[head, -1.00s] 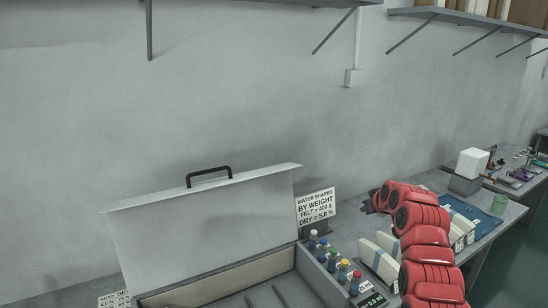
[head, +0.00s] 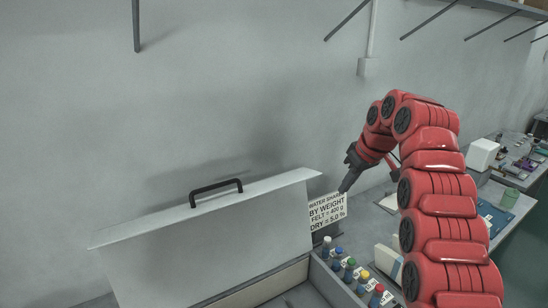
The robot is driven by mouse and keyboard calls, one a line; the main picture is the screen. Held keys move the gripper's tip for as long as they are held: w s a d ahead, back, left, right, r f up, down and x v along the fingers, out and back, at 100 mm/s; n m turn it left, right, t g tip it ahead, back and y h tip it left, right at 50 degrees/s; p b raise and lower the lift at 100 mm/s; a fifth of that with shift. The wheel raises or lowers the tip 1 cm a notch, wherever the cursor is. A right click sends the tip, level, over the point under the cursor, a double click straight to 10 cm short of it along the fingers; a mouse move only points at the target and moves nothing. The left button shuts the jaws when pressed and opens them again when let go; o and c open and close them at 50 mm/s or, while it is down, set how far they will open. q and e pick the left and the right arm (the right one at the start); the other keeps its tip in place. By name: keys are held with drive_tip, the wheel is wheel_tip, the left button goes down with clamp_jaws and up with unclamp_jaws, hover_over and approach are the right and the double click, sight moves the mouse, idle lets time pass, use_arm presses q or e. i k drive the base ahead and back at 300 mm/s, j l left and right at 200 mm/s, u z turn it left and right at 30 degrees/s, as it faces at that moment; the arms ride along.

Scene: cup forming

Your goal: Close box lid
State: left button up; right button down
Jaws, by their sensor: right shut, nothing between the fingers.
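The box lid (head: 215,245) is a large pale panel that stands raised at the back of the box, with a dark handle (head: 216,190) on its top edge. The box (head: 300,275) shows only in part at the bottom of the view, and its inside is mostly cut off. My right gripper (head: 345,188) is shut and empty. It points down and left, just right of the lid's upper right corner, in front of the sign, and appears apart from the lid. My left gripper is not in view.
A white sign (head: 326,212) stands right behind the box. Several bottles with coloured caps (head: 350,268) line the box's right side. The grey wall is close behind the lid.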

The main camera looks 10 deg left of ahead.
sight(186, 255)
drive_tip(key=i+j, duration=0.3)
drive_tip(key=j, duration=0.2)
drive_tip(key=i+j, duration=0.35)
drive_tip(key=j, duration=0.1)
